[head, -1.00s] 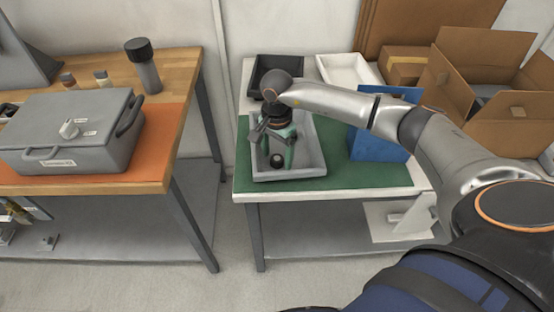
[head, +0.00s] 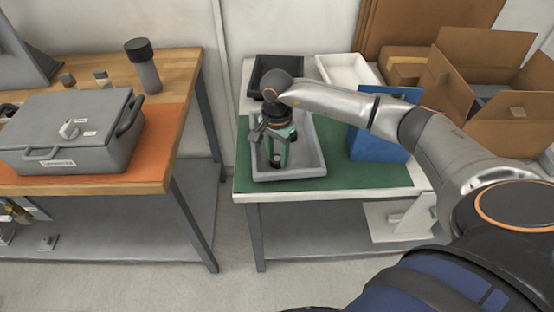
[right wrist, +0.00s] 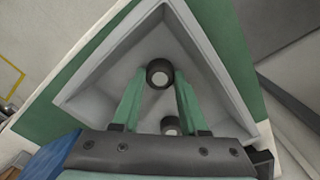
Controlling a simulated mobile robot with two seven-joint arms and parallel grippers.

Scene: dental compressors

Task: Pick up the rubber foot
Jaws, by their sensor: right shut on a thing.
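A rubber foot (right wrist: 160,73), a short dark cylinder with a pale centre, is between the fingertips of my right gripper (right wrist: 159,84) in the right wrist view. In the head view the right gripper (head: 277,156) points down into a grey tray (head: 316,150), with the dark foot (head: 276,161) at its tips. The green fingers are shut on this foot, low in the tray. A second similar foot (right wrist: 171,125) shows between the fingers nearer the palm, partly hidden by the gripper body. My left gripper is not in view.
The tray stands on a green mat (head: 370,176) on a table. A blue bin (head: 378,140) is to its right, with a black tray (head: 262,72) and white tray (head: 345,70) behind. A grey case (head: 70,135) sits on the left bench. Cardboard boxes (head: 480,60) are at right.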

